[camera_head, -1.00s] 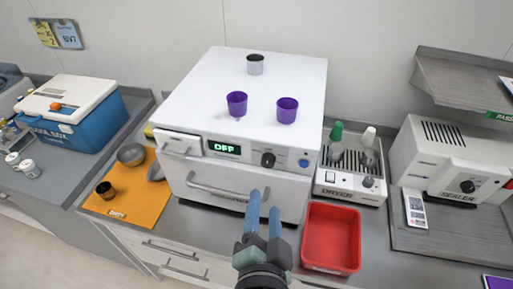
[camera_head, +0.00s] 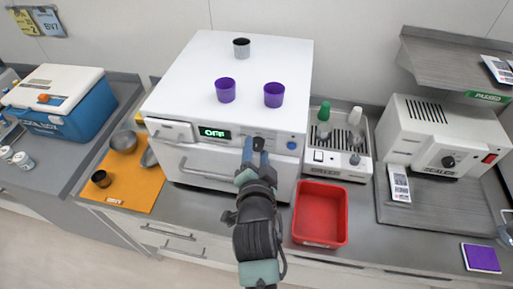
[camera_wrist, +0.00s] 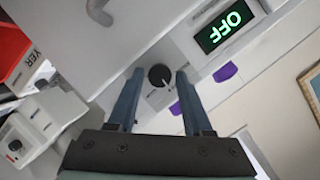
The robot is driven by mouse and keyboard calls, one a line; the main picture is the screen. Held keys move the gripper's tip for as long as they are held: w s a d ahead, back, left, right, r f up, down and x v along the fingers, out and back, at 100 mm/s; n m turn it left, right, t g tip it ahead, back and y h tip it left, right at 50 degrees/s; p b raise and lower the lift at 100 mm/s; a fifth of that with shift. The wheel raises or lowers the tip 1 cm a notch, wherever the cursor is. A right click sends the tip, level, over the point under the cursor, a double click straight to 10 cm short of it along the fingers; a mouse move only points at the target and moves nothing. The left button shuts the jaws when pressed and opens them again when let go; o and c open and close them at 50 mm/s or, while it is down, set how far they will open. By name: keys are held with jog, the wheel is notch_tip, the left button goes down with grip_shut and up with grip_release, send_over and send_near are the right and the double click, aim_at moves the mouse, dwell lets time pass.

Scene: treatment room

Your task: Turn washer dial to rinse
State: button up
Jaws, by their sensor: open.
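The white washer (camera_head: 185,95) stands on the counter, and its green display (camera_head: 214,133) reads OFF. In the wrist view the display (camera_wrist: 225,26) is upside down at the top right. The black round dial (camera_wrist: 160,75) has a light pointer mark and sits on the front panel, right of the display in the head view, where my fingers mostly hide it. My gripper (camera_head: 255,146) is open in front of the dial. In the wrist view its two blue fingers (camera_wrist: 160,84) stand on either side of the dial, with a gap on both sides; contact is not visible.
Two purple cups (camera_head: 226,92) and a grey cup (camera_head: 241,48) stand on the washer. A front handle (camera_head: 205,171) lies below the panel. A red bin (camera_head: 320,213) and a dryer rack (camera_head: 345,165) are to the right, an orange mat (camera_head: 130,190) to the left.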

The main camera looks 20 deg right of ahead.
jog(key=shift+w, duration=0.1)
grip_shut()
jog(key=shift+n, duration=0.3)
jog(key=n+h+b, duration=0.1)
jog(key=n, duration=0.1)
jog(key=n+g+h+b, duration=0.1)
jog(key=n, duration=0.1)
jog(key=shift+w+a+f+g, duration=0.1)
jog(key=shift+a+g, duration=0.1)
jog(key=shift+g, duration=0.1)
jog(key=n+g+h+b, duration=0.1)
jog(key=n+h+b, duration=0.1)
jog(key=n, duration=0.2)
dwell(0.5)
dwell(0.3)
